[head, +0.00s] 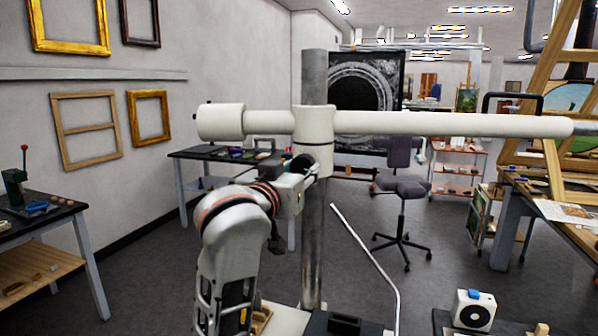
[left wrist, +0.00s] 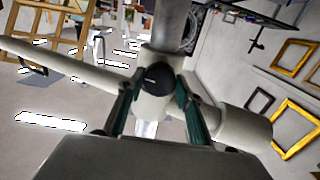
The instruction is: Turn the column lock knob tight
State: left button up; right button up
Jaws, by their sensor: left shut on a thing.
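The column lock knob (left wrist: 157,77) is a small black round knob on the cream collar (head: 313,128) that joins the horizontal boom (head: 430,124) to the grey upright column (head: 314,75). My left gripper (left wrist: 155,90) has its two dark green fingers on either side of the knob and is shut on it. My right gripper is in neither view.
The boom runs far to the right, with a thick cream cylinder (head: 221,122) on its left end. An office chair (head: 402,190) stands behind. A dark-topped table (head: 42,218) is at the left, and an easel (head: 560,100) at the right.

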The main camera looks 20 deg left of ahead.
pick_arm(q)
jog(key=shift+m, duration=1.5)
jog(key=m, duration=0.3)
jog(key=shift+a+m, duration=0.1)
jog(key=shift+m, duration=0.3)
jog(key=m, duration=0.5)
jog(key=shift+r+m, duration=0.1)
jog(key=shift+m, duration=1.2)
